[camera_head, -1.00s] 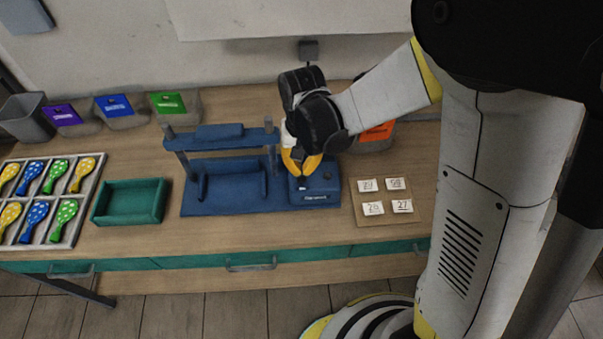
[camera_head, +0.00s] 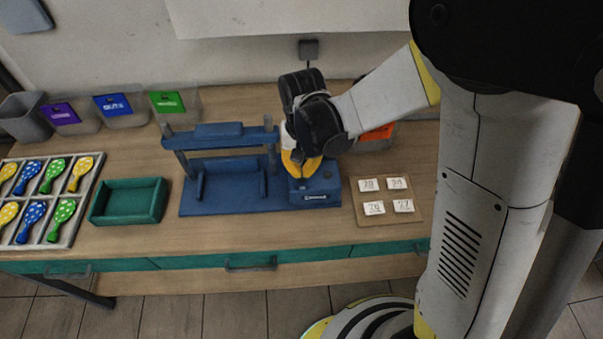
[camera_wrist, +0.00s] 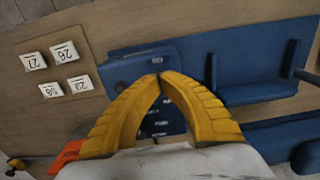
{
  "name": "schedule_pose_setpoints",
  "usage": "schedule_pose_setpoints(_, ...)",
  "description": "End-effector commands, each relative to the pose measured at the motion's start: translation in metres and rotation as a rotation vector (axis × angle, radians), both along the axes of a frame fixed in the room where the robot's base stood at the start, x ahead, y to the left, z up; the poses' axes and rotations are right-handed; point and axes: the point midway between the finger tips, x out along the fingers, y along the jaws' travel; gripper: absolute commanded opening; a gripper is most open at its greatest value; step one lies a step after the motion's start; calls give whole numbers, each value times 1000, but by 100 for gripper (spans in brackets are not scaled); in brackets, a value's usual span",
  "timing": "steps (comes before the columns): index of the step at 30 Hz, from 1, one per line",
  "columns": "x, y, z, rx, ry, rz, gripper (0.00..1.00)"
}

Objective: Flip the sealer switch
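The blue sealer (camera_head: 225,190) stands on the table, with a small blue control box (camera_head: 322,188) at its right end. My gripper (camera_head: 302,177) is over the left part of that box, pointing down. In the wrist view its two yellow fingers (camera_wrist: 159,76) come together at their tips over the control box (camera_wrist: 125,69), with nothing clearly held. Small pale marks on the box show between the fingers. The sealer switch cannot be made out clearly; the fingers cover part of the box. I cannot tell whether the tips touch it.
A board with number cards (camera_head: 386,207) lies just right of the box. Bins (camera_head: 120,119) stand along the back. The table front is clear.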

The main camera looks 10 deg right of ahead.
Motion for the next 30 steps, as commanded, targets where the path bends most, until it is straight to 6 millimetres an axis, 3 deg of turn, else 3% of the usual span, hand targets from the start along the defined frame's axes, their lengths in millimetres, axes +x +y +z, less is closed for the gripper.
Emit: schedule_pose_setpoints(30,0,0,-16,0,0,0,0)
